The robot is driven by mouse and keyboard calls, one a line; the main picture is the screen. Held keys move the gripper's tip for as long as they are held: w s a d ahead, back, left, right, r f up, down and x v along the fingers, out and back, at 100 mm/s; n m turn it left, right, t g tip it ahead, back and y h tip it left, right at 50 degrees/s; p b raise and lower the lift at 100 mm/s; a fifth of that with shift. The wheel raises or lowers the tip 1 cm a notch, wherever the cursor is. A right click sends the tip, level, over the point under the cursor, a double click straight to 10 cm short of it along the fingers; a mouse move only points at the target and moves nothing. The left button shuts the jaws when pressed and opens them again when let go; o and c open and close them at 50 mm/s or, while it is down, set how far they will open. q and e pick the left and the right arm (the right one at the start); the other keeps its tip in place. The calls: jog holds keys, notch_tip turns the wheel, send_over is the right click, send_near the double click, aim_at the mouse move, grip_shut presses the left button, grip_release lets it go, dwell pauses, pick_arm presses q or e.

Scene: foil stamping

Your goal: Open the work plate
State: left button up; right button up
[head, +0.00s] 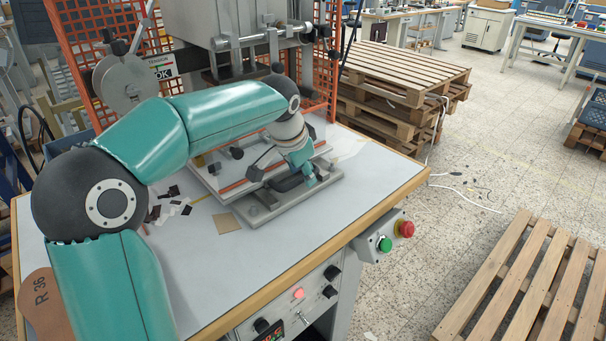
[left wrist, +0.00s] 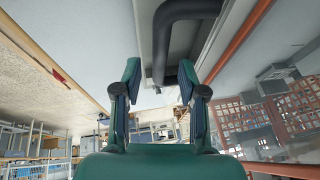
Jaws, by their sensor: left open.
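The work plate (head: 262,212) is a flat grey metal plate on the pale table below the press. A dark bar handle (head: 286,183) sits on it, partly hidden by my gripper. In the left wrist view the handle (left wrist: 163,45) is a thick black bent bar close to the fingers, nearer the right finger. My left gripper (head: 309,178) is over the front right part of the plate. Its two fingers (left wrist: 160,85) are apart in the left wrist view, with nothing clearly clamped between them. Contact with the handle cannot be told. My right gripper is not in view.
The press head (head: 237,45) stands above and behind the plate, beside an orange mesh guard (head: 85,40). Dark and white scraps (head: 172,208) and a tan square (head: 227,222) lie on the table (head: 215,275). Green (head: 385,244) and red (head: 406,229) buttons are at the front right edge.

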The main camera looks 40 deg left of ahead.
pick_arm(q)
jog(key=shift+w+f, duration=0.2)
jog(key=shift+f, duration=0.25)
grip_shut()
